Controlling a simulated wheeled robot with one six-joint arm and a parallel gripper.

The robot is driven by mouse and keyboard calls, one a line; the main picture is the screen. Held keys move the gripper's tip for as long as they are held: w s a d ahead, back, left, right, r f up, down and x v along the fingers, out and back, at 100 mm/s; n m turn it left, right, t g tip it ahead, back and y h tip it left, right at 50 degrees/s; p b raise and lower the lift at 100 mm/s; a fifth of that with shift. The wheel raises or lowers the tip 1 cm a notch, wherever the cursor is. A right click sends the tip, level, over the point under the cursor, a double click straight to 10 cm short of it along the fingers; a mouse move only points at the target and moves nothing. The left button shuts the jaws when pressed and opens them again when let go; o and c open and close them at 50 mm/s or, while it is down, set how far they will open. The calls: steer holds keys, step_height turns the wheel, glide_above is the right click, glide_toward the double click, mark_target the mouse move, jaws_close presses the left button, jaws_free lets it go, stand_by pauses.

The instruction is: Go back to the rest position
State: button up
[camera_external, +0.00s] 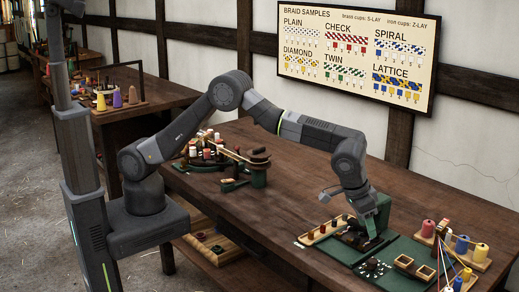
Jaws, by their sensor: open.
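My gripper (372,240) points down over the green mat (405,258) at the right end of the long wooden table. Its jaws are open, and the fingertips are small and dark here. They are close above the mat or the small pieces on it. I cannot tell whether they touch anything. My arm reaches across from its column at the left, bent high at the elbow.
A green stand with spools (225,160) sits mid-table. The braid sample board (355,50) hangs behind.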

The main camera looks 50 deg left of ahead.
steer(key=shift+w+d+f+n+y+p, duration=0.25)
steer(key=shift+d+n+y+p, duration=0.2)
steer(key=shift+n+p, duration=0.55)
steer(key=shift+w+d+f+n+y+p, duration=0.25)
steer(key=shift+d+n+y+p, duration=0.35)
steer(key=shift+n, duration=0.75)
steer(key=shift+w+d+f+n+y+p, duration=0.15)
steer(key=shift+w+d+n+y+p, duration=0.15)
steer(key=shift+n+p, duration=0.8)
steer(key=shift+s+a+r+m+h+b, duration=0.15)
steer(key=shift+s+a+m+h+b, duration=0.4)
steer(key=shift+m+b, duration=0.85)
steer(key=shift+s+a+r+m+h+b, duration=0.25)
steer(key=shift+a+m+h+b, duration=0.45)
steer(key=shift+m+b, duration=0.75)
steer(key=shift+s+a+r+m+h+b, duration=0.1)
steer(key=shift+s+a+m+h+b, duration=0.35)
steer(key=shift+a+m+b, duration=0.9)
steer(key=shift+d+m+p, duration=0.3)
steer(key=shift+d+m, duration=0.05)
steer(key=shift+d, duration=0.15)
steer(key=shift+r, duration=0.1)
